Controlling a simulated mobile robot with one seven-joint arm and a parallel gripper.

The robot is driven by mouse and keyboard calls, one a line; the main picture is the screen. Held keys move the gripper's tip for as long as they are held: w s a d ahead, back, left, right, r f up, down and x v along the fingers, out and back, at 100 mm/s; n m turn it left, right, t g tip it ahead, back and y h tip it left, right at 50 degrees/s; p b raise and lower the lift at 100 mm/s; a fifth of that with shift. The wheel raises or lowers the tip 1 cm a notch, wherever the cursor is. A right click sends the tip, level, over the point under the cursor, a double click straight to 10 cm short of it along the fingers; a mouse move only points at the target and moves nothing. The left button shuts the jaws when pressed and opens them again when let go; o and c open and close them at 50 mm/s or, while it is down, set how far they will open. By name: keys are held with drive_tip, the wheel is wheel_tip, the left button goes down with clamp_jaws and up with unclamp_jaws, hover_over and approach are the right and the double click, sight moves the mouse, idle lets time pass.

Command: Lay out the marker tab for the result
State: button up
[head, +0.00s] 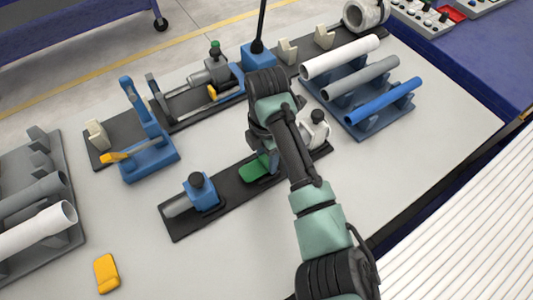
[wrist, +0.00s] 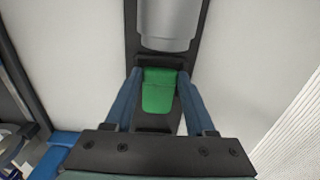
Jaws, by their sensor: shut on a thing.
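A green marker tab (head: 252,170) is at the middle of the black base strip (head: 228,205), partly hidden by my arm. In the wrist view the green tab (wrist: 158,92) lies between the two blue fingers of my gripper (wrist: 160,78), over the dark strip; I cannot tell whether it touches the strip. My gripper is shut on it. In the head view my gripper is mostly hidden behind my arm. A yellow tab (head: 106,272) lies loose on the table at the front left.
On the strip, a blue clamp block with a grey pipe (head: 201,191) stands left and a white fitting (head: 315,127) right. A blue stand (head: 147,140) is at the back left. Pipe racks stand at the left (head: 75,240) and right (head: 350,115).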

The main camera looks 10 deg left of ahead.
sight(267, 160)
drive_tip(key=shift+f, duration=0.35)
idle(0.4)
drive_tip(key=o, duration=1.4)
wheel_tip(267, 160, up, 13)
drive_tip(key=p, duration=0.1)
